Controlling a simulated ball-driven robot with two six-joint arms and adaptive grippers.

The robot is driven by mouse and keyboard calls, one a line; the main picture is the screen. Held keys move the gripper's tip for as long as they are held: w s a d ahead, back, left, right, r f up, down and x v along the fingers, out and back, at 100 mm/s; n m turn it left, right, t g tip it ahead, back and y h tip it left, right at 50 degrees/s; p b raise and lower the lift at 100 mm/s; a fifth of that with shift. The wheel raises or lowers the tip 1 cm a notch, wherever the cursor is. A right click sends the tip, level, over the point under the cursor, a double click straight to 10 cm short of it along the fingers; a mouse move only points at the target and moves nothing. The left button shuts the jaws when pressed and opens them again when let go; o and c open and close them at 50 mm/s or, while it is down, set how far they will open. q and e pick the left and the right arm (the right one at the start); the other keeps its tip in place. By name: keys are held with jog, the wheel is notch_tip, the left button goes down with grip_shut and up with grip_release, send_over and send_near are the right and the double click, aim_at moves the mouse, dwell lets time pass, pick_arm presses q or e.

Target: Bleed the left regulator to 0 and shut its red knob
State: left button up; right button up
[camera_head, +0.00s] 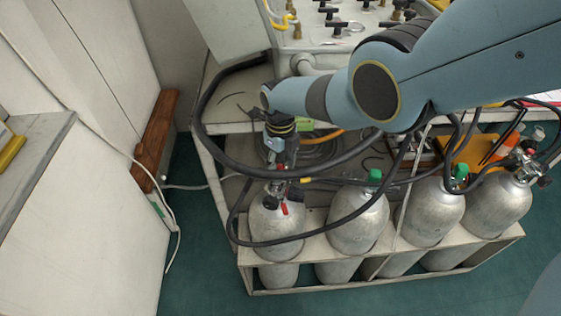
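The leftmost grey cylinder (277,222) stands upright in a white rack. Its regulator and valve (272,192) sit on top, with a red part (284,209) on the cylinder's shoulder, likely the red knob. My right arm reaches in from the upper right. My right gripper (281,163) points down just above the left regulator, close to it. The fingers are small and dark against the fittings, so I cannot tell whether they touch or grip anything. The gauge reading cannot be made out. My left gripper is not in view.
More cylinders stand to the right, two with green caps (375,176). A second regulator (527,164) is on the far-right cylinder. Black hoses (215,150) loop around my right gripper and the left cylinder. The valve panel (335,28) is behind. Green floor lies left of the rack.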

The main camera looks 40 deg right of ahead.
aim_at(281, 166)
dwell(0.3)
notch_tip(281, 166, up, 12)
dwell(0.6)
jog(key=shift+s+f, duration=0.1)
jog(key=shift+f, duration=0.05)
